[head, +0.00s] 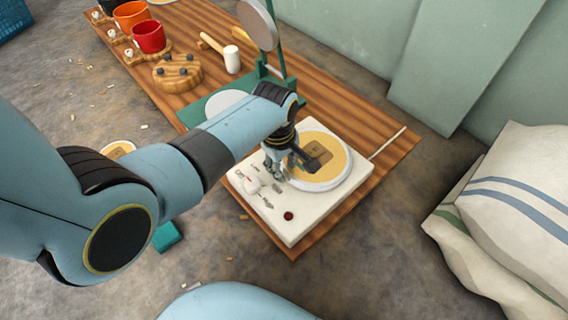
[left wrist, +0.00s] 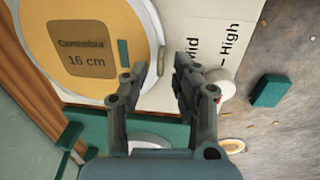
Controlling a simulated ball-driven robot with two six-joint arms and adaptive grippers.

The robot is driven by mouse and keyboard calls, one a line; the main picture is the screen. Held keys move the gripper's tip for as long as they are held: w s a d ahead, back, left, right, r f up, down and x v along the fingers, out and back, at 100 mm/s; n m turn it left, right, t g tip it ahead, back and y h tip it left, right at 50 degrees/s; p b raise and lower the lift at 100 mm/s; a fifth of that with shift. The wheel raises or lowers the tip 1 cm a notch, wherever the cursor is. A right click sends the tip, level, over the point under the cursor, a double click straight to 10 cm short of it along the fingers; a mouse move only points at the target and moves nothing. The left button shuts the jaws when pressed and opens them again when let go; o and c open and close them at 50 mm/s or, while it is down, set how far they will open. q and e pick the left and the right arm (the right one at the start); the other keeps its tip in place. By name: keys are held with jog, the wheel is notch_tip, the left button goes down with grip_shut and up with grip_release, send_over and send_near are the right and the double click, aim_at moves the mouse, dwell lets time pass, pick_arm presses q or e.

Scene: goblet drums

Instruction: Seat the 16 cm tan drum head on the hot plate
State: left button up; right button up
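The tan drum head (head: 335,152), a disc with a pale rim and a brown label, lies on the cream hot plate (head: 312,208). In the left wrist view the drum head (left wrist: 105,22) reads "16 cm", and the hot plate (left wrist: 210,12) shows "Mid" and "High" beside it. I cannot tell whether the disc is fully flat or centred. My left gripper (head: 285,172) is low at the disc's left edge. In the left wrist view its fingers (left wrist: 160,75) are apart with nothing between them, just off the rim. My right gripper is out of view.
A white knob (head: 252,184) and a red button (head: 288,216) are on the hot plate. A green stand (head: 285,70) is behind, with a mallet (head: 231,60), wooden block (head: 178,72) and red cup (head: 149,36) beyond. Sacks (head: 515,220) lie right; a teal block (head: 167,236) lies on the floor.

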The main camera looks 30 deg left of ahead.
pick_arm(q)
jog(key=r, duration=0.4)
jog(key=s+r, duration=0.1)
jog(key=r, duration=0.7)
jog(key=shift+s+a, duration=0.15)
jog(key=shift+a, duration=0.1)
